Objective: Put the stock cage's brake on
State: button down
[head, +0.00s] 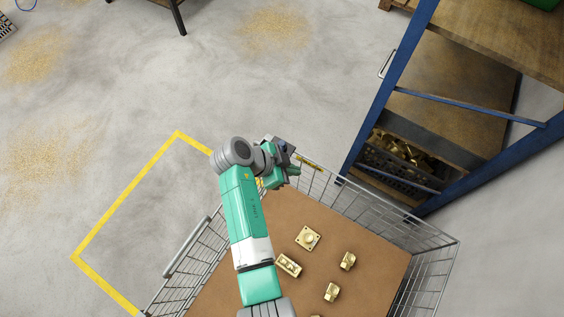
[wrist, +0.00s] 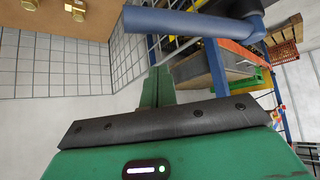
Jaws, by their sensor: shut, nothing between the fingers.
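The stock cage (head: 432,240) is a grey wire trolley with a brown base board, at the lower middle of the head view. Its wire wall also shows at the left of the wrist view (wrist: 70,70). My gripper (head: 290,172) is at the cage's upper end, by the top of the wire wall. In the wrist view my green fingers (wrist: 157,86) are together with nothing between them. A blue-grey bar (wrist: 190,24) crosses just beyond the fingertips; I cannot tell what it belongs to. I cannot make out the brake; the cage's wheels are hidden.
Several brass parts (head: 308,238) lie on the cage's base. A blue-framed rack (head: 378,110) with a crate of brass pieces (head: 398,160) stands close at the right. A yellow floor outline (head: 125,194) runs left of the cage. The floor at the upper left is mostly clear.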

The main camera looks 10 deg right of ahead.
jog(key=w+a+r, duration=0.2)
jog(key=a+r, duration=0.4)
jog(key=r, duration=0.1)
jog(key=shift+w+a+p, duration=0.25)
jog(key=shift+w+p, duration=0.15)
jog(key=shift+p, duration=0.05)
